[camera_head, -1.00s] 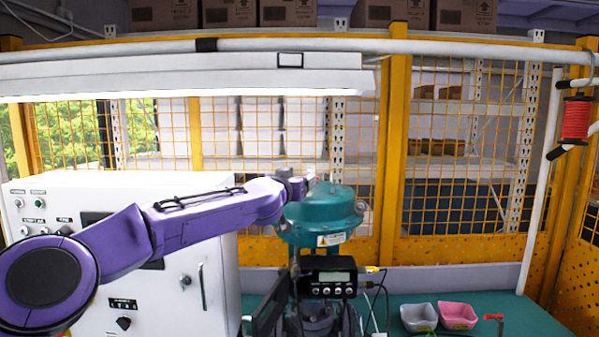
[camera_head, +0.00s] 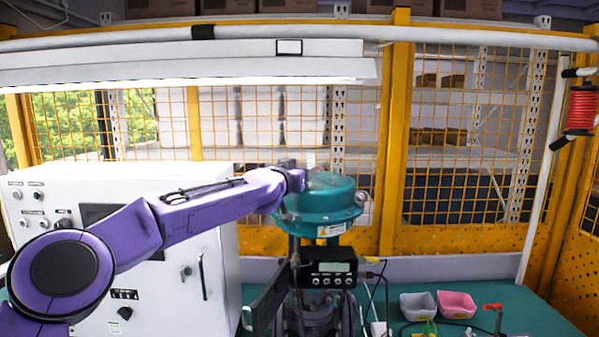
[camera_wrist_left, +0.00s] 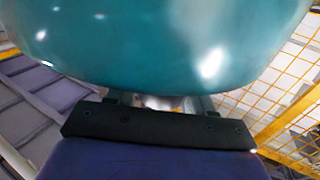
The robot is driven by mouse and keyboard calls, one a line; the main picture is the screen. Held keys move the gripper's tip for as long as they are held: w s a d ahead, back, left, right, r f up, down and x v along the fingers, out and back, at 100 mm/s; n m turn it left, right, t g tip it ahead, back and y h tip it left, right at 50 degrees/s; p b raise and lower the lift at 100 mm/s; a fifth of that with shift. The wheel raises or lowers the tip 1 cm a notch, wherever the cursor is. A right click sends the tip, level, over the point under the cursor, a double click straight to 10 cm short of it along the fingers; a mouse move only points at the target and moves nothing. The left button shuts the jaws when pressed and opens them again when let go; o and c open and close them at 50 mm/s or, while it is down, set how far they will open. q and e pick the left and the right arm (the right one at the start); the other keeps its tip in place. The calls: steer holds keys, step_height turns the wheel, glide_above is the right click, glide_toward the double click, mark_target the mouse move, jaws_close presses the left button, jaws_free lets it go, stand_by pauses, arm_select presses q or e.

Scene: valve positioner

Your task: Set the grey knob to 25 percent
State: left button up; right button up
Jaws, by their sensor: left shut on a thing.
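A teal domed valve actuator (camera_head: 325,205) stands on the bench, with a black positioner (camera_head: 328,268) with a small display and buttons below it. My purple left arm reaches the top left of the dome. My left gripper (camera_wrist_left: 157,103) is shut on a small light-grey piece beside the dome, which I take to be the grey knob; its black mount (camera_wrist_left: 155,124) hides most of the fingers. The dome (camera_wrist_left: 165,45) fills the top of the left wrist view. The knob's setting cannot be read. My right gripper is not in view.
A white control cabinet (camera_head: 150,250) with knobs and a handle stands at the left. Cables hang beside the positioner. A yellow mesh fence (camera_head: 460,190) closes the back.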

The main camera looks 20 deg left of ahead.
arm_select(q)
steer(key=m+h, duration=0.2)
steer(key=h, duration=0.1)
steer(key=shift+f+g, duration=0.2)
steer(key=shift+g, duration=0.2)
steer(key=shift+d+m+g+h, duration=0.15)
steer(key=shift+m+g+h, duration=0.45)
steer(key=shift+h, duration=0.6)
steer(key=shift+s+d+r+m+g+h+p, duration=0.1)
steer(key=shift+m+g+h+p, duration=0.25)
steer(key=shift+m+h, duration=0.25)
steer(key=shift+d+r+m+g+h+p, duration=0.1)
steer(key=shift+m+g+h+p, duration=0.2)
steer(key=shift+m+h, duration=0.25)
steer(key=shift+m+g+h+p, duration=0.35)
steer(key=shift+h+p, duration=0.2)
steer(key=shift+s+d+f+m+g+h, duration=0.1)
steer(key=shift+d+f+m+g+h, duration=0.1)
steer(key=shift+m+g+h, duration=0.1)
steer(key=shift+f, duration=0.1)
